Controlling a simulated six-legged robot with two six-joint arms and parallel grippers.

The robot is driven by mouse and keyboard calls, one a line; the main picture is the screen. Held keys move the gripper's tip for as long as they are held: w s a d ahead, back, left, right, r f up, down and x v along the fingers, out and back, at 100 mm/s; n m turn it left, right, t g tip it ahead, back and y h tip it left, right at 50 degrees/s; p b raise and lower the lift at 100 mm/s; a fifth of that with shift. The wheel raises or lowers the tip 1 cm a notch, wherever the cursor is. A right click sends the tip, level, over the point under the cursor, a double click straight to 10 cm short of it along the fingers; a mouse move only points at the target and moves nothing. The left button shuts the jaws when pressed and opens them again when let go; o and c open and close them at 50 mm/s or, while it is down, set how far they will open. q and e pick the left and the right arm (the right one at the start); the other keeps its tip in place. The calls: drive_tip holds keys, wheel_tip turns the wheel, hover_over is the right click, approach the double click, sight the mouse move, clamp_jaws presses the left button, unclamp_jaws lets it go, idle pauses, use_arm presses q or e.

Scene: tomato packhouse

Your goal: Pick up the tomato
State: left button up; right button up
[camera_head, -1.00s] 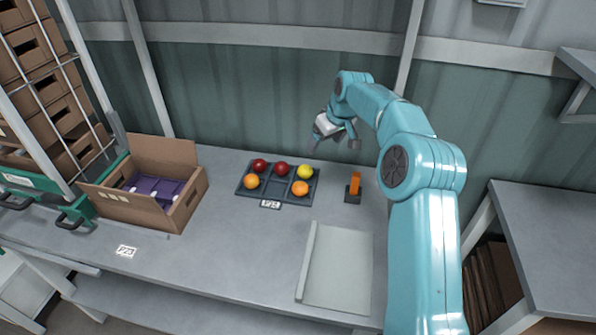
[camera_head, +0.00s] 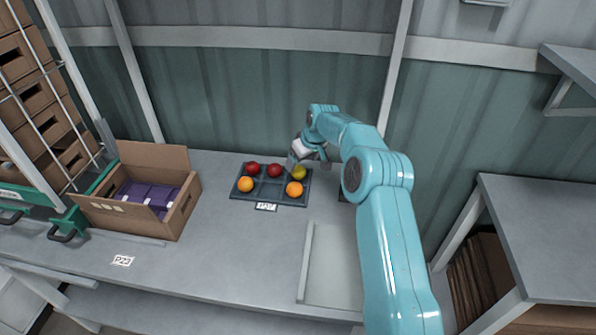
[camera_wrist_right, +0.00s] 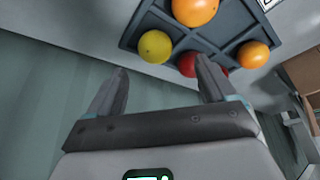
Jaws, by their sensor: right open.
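A dark divided tray (camera_head: 268,199) on the table holds several round tomatoes. A yellow one (camera_head: 299,173) sits at the back right and an orange one (camera_head: 294,189) at the front right. Two red ones (camera_head: 275,170) sit along the back, and another orange one (camera_head: 246,184) is at the front left. My right gripper (camera_head: 306,160) is just above and behind the yellow tomato, partly overlapping it. In the right wrist view the gripper (camera_wrist_right: 162,68) is open and empty, with the yellow tomato (camera_wrist_right: 155,46) beyond its fingertips. Red ones are partly hidden by one finger. My left gripper is out of view.
A cardboard box (camera_head: 184,207) with purple contents stands open at the left. A pale raised-edge panel (camera_head: 333,265) lies in front of the tray, beside my arm. A label (camera_head: 266,207) is at the tray's front. The wall is close behind.

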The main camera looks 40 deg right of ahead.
sight(299, 168)
drive_tip(key=x, duration=0.2)
drive_tip(key=p+x, duration=0.1)
drive_tip(key=x, duration=0.3)
drive_tip(key=shift+d+p, duration=0.35)
drive_tip(key=shift+r, duration=0.1)
drive_tip(key=c, duration=0.8)
